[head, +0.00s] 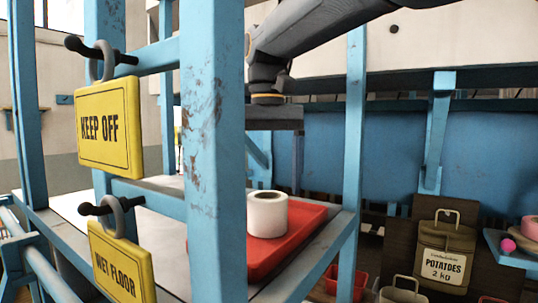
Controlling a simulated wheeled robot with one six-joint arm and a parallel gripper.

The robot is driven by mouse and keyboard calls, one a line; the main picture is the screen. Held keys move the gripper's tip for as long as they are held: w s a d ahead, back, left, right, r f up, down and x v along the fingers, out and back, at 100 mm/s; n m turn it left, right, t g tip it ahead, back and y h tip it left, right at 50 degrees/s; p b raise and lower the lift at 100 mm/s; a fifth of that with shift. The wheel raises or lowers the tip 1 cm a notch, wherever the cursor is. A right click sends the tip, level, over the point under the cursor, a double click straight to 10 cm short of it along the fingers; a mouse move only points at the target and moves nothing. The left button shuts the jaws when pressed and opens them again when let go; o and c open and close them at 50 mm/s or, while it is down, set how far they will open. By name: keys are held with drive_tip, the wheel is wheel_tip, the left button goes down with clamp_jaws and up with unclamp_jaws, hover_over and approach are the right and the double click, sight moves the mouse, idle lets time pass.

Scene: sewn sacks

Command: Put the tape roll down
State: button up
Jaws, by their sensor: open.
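The tape roll (267,215), white with a dark core hole, stands upright on a red tray (290,245) on the blue-framed shelf. My gripper (281,172) is above the roll, pointing down, open and apart from it. One finger shows at its right side; the other is hard to make out. A thick blue post in front hides the left part of the tray.
The blue post (213,150) stands close in front. Yellow signs reading KEEP OFF (110,128) and WET FLOOR (122,265) hang at left on black hooks. A brown POTATOES sack (445,250) stands at right. The pale shelf surface left of the post looks clear.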

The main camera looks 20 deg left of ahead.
sight(268, 195)
wheel_tip(268, 195, up, 9)
drive_tip(key=b, duration=0.1)
drive_tip(key=shift+f+b, duration=0.2)
drive_tip(key=shift+b, duration=0.15)
